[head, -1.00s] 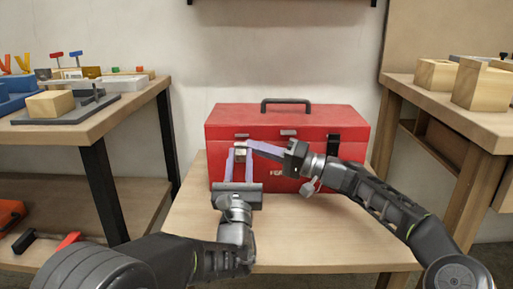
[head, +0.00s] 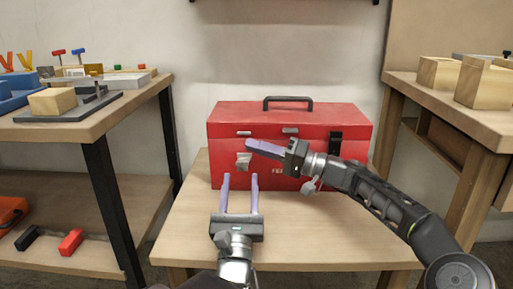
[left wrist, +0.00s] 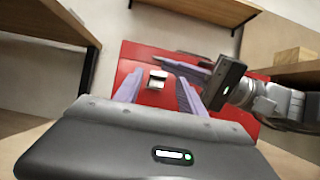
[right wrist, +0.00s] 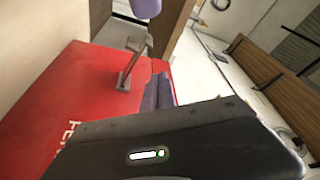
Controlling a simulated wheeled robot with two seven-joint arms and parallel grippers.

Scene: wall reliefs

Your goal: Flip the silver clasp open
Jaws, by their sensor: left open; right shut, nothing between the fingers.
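The red toolbox (head: 225,175) stands on the table with its lid down. The silver clasp (head: 243,161) is on the left of its front, tilted and hanging apart from the small silver catch (head: 243,134) above. The clasp also shows in the left wrist view (left wrist: 157,80) and seems to stick out from the red face in the right wrist view (right wrist: 130,66). My left gripper (head: 240,181) is open and empty, in front of and below the clasp. My right gripper (head: 249,145) is shut and empty, its tips just above and right of the clasp.
A dark clasp (head: 335,146) is on the box's right front, beside my right forearm. A black handle (head: 287,101) tops the lid. Workbenches stand left (head: 100,125) and right (head: 470,120). The table front (head: 310,245) is clear.

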